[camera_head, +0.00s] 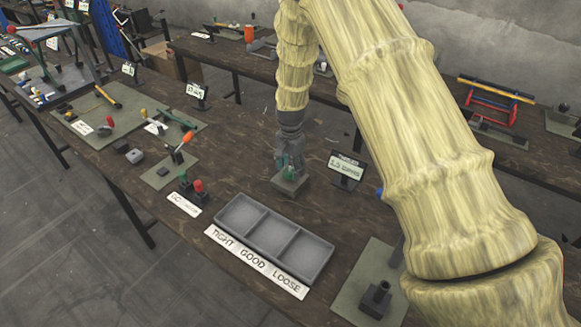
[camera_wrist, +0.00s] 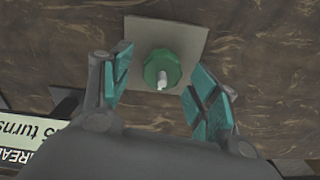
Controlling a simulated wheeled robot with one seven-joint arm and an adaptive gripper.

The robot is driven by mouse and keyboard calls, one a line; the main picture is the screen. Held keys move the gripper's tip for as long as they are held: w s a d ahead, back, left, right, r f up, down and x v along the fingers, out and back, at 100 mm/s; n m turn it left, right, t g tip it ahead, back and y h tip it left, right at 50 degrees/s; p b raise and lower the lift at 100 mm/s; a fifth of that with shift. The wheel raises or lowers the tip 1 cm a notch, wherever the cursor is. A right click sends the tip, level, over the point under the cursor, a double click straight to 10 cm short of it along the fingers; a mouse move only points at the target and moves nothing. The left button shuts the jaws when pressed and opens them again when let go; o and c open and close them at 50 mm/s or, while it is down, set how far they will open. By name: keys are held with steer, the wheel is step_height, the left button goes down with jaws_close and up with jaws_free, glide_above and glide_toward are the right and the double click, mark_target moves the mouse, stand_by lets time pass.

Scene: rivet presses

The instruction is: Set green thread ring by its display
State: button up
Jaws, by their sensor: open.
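The green thread ring (camera_wrist: 154,64) sits around a pale stud on a square grey base (camera_wrist: 190,36) in the wrist view. My gripper (camera_wrist: 160,80) is open, with one teal-padded finger on each side of the ring and visible gaps between them. In the head view my gripper (camera_head: 289,163) points down just over the small base (camera_head: 291,185), largely hiding the ring. The display (camera_head: 345,168) stands right of the base and seems to read 1.5 turns. Part of it shows upside down in the wrist view (camera_wrist: 40,145).
A grey three-compartment tray (camera_head: 272,239) labelled TIGHT, GOOD, LOOSE stands in front and looks empty. A red-topped and a green-topped piece (camera_head: 198,187) stand left of it. Another display (camera_head: 197,91) and a mat with tools (camera_head: 85,115) lie further left. My arm hides the right side.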

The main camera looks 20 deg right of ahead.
steer(key=shift+w+f, duration=0.75)
steer(key=shift+f, duration=0.15)
steer(key=shift+s+r, duration=0.3)
steer(key=shift+s, duration=0.2)
steer(key=shift+s+r, duration=0.25)
steer(key=shift+s, duration=0.25)
steer(key=shift+s+r, duration=0.2)
steer(key=shift+r, duration=0.1)
steer(key=shift+c, duration=1.4)
steer(key=shift+w+a+f, duration=0.1)
steer(key=shift+w+f, duration=0.55)
steer(key=shift+f, duration=0.05)
steer(key=c, duration=0.7)
steer(key=shift+r, duration=0.1)
steer(key=shift+c, duration=0.2)
